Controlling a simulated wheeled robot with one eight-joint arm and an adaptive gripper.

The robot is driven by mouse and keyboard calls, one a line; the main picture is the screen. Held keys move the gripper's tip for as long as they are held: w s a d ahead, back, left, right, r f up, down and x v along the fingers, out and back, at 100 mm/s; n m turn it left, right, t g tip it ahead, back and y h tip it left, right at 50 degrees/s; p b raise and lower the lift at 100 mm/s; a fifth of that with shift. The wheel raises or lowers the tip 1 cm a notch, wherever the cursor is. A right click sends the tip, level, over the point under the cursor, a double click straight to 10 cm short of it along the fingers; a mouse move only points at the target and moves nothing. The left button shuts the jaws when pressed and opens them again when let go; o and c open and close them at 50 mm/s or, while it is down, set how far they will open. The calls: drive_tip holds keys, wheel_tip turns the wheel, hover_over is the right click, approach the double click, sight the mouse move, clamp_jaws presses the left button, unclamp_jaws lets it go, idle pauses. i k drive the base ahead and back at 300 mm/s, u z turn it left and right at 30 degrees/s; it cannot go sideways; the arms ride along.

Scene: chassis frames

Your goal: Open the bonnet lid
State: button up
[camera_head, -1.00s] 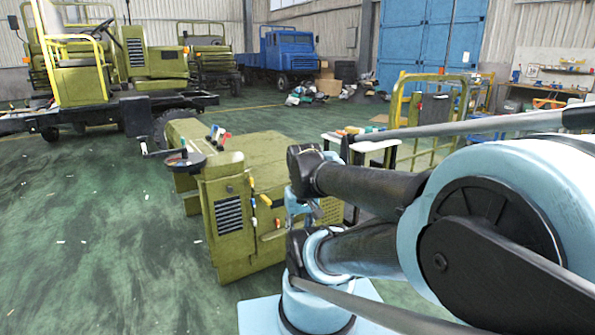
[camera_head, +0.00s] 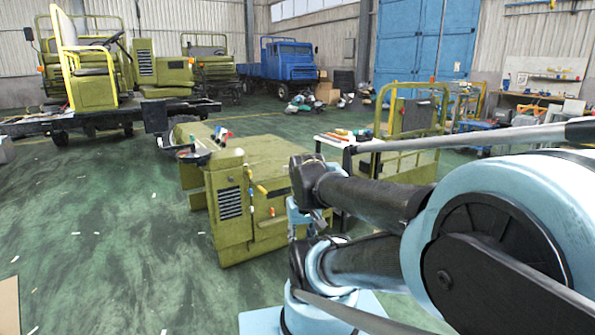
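The olive-green bonnet unit (camera_head: 233,215) stands on the floor left of my arm. Its broad flat top, which I take to be the bonnet lid (camera_head: 265,153), looks shut. Small coloured items lie on its far left corner, and a black louvred vent (camera_head: 230,203) and yellow handles (camera_head: 262,190) show on its near faces. My black and light blue arm comes from the right and hides the unit's right end in the picture. My gripper cannot be made out in this view, and contact with the unit cannot be told.
A white-topped table (camera_head: 338,140) and a yellow-green railed frame (camera_head: 405,165) stand behind my arm. A green vehicle chassis (camera_head: 105,120) stands at the back left and a blue truck (camera_head: 288,62) at the back. Cardboard (camera_head: 9,305) lies lower left. The left floor is mostly clear.

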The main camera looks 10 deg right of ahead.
sight(274, 169)
drive_tip(key=u, duration=0.05)
drive_tip(key=k, duration=0.4)
drive_tip(key=z, duration=0.65)
drive_tip(key=i, duration=2.35)
drive_tip(key=u, duration=0.65)
